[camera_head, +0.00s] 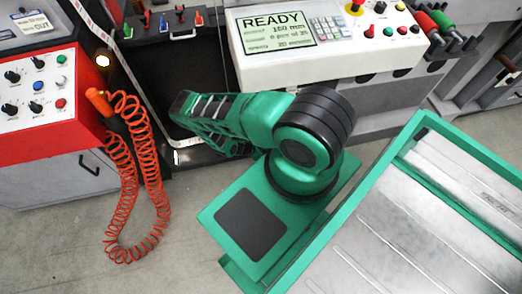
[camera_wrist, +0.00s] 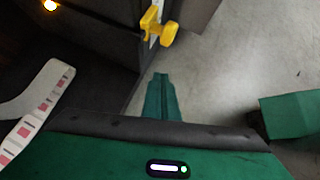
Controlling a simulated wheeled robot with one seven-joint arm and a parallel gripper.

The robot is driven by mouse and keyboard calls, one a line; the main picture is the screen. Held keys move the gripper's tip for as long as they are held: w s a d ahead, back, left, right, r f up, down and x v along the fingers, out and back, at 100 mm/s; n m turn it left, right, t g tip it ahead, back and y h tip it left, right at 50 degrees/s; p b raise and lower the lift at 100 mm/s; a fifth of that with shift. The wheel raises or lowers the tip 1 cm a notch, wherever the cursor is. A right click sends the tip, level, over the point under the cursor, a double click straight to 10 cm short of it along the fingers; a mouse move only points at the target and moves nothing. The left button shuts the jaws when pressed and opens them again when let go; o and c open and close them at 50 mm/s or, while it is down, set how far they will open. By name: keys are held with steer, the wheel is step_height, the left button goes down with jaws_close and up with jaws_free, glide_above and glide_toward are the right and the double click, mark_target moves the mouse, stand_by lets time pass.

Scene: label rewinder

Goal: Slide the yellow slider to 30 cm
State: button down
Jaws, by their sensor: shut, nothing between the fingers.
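The yellow slider (camera_wrist: 160,28) shows in the wrist view at the top centre. It is a yellow clamp-like piece with a round knob, beside a pale strip on the dark machine's edge. I cannot read any scale marks there. My gripper (camera_wrist: 160,77) is shut and empty. Its green fingers point toward the slider, with a gap between them in the picture. In the head view I cannot make out the slider, and my green arm covers part of the machine front.
A white label strip with pink marks (camera_wrist: 25,125) runs at the left of the wrist view. In the head view, a red control box (camera_head: 45,105) with a coiled orange cord (camera_head: 150,190) stands left. The display (camera_head: 277,30) reads READY. Grey floor lies below the machine.

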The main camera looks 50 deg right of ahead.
steer(key=shift+s+d+r, duration=0.2)
steer(key=shift+d+r, duration=0.3)
steer(key=shift+d, duration=0.35)
steer(key=shift+s+d+r, duration=0.15)
steer(key=shift+d+r, duration=0.3)
steer(key=shift+d, duration=0.35)
steer(key=shift+a, duration=0.1)
